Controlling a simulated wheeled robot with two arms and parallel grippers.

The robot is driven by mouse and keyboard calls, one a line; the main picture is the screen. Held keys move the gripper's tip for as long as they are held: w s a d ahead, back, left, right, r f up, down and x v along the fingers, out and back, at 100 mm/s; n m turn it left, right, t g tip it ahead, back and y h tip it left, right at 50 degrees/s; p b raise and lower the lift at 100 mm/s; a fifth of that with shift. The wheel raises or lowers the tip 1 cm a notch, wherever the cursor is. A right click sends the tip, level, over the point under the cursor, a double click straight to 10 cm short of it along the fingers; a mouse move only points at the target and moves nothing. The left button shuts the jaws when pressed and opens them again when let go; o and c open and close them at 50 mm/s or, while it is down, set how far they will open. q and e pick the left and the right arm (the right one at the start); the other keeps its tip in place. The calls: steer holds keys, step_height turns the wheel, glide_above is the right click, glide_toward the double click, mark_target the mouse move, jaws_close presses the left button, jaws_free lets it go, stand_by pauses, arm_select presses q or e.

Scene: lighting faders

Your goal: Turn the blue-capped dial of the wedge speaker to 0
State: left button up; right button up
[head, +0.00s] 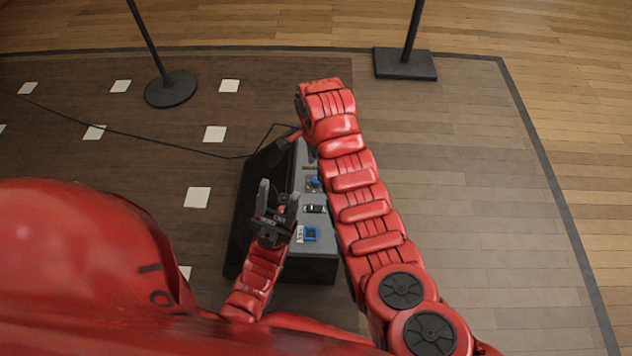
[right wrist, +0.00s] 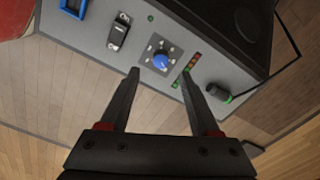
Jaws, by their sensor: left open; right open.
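The wedge speaker (head: 312,262) stands on the floor, dark with a grey side panel. Its blue-capped dial (right wrist: 161,62) sits on the panel, among small marks whose numbers I cannot read. The dial also shows small in the head view (head: 315,181). My right gripper (right wrist: 163,75) is open and empty, its two fingers pointing at the panel on either side of the dial, apart from it. In the head view my right arm hides the right gripper. My left gripper (head: 278,194) is open and empty, in front of the speaker in the head view.
The panel also has a rocker switch (right wrist: 118,32), a blue socket (right wrist: 74,6), a row of coloured lights (right wrist: 187,69) and a plugged cable (right wrist: 229,98). Two stand bases, one round (head: 171,90) and one square (head: 405,65), stand behind. Floor at right is clear.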

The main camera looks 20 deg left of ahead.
mark_target(316, 181)
step_height(316, 181, down, 6)
steer(key=shift+f+b, duration=0.25)
steer(key=shift+b, duration=0.75)
jaws_close()
